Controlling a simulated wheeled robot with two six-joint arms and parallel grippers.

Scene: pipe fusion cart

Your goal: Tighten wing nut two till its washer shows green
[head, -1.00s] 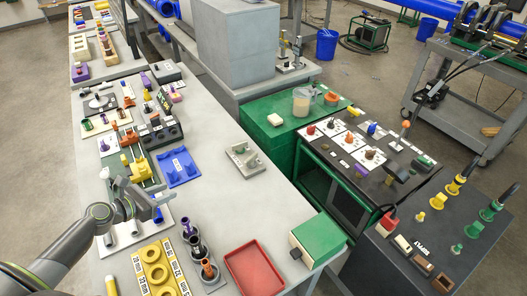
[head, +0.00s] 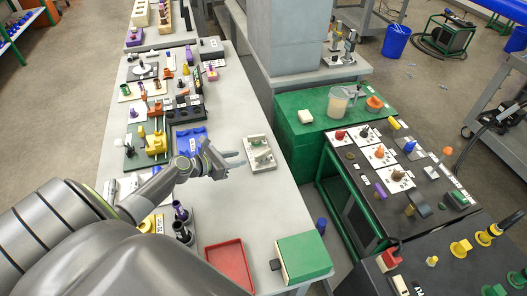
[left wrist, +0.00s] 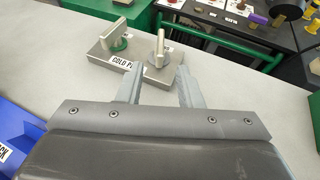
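A grey metal plate (head: 263,160) lies on the bench with two wing nuts on it. The left wrist view shows the plate (left wrist: 152,80) closer, with a partly hidden label reading "COLD P". Its left wing nut (left wrist: 117,29) sits over a green washer (left wrist: 120,45). Its right wing nut (left wrist: 160,43) stands upright with no green visible at its base. I cannot read which is number two. My left gripper (head: 238,159) is open and empty just left of the plate. In the left wrist view its fingers (left wrist: 157,76) point at the right nut, short of it.
A blue tray (head: 192,140) and several fixtures stand left of the plate. A red tray (head: 229,264) and a green box (head: 303,257) are at the near end. The bench around the plate is clear. A green cabinet (head: 290,121) stands beyond its right edge.

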